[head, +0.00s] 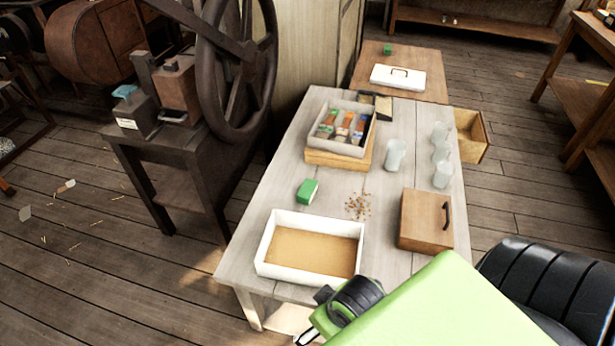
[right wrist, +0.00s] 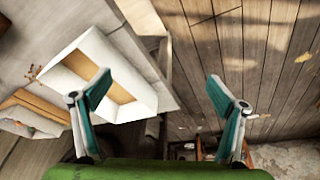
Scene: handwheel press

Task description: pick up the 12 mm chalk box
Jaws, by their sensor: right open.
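Several small boxes with orange, white, dark and green parts (head: 342,127) stand in a pale tray (head: 326,146) at the back of the table in the head view. A separate small green box (head: 308,191) lies on the tabletop. Labels are too small to read, so I cannot tell which is the 12 mm chalk box. My right gripper (head: 318,318) is by the table's front edge, near the white tray and well away from the boxes. In the right wrist view my right gripper (right wrist: 157,78) is open and empty. My left gripper is not in view.
A white tray with a tan bottom (head: 262,252) stands at the table's front; it also shows in the right wrist view (right wrist: 135,112). A wooden box (head: 424,219), clear glasses (head: 396,155) and scattered bits (head: 358,205) occupy the tabletop. The handwheel press (head: 205,75) stands left.

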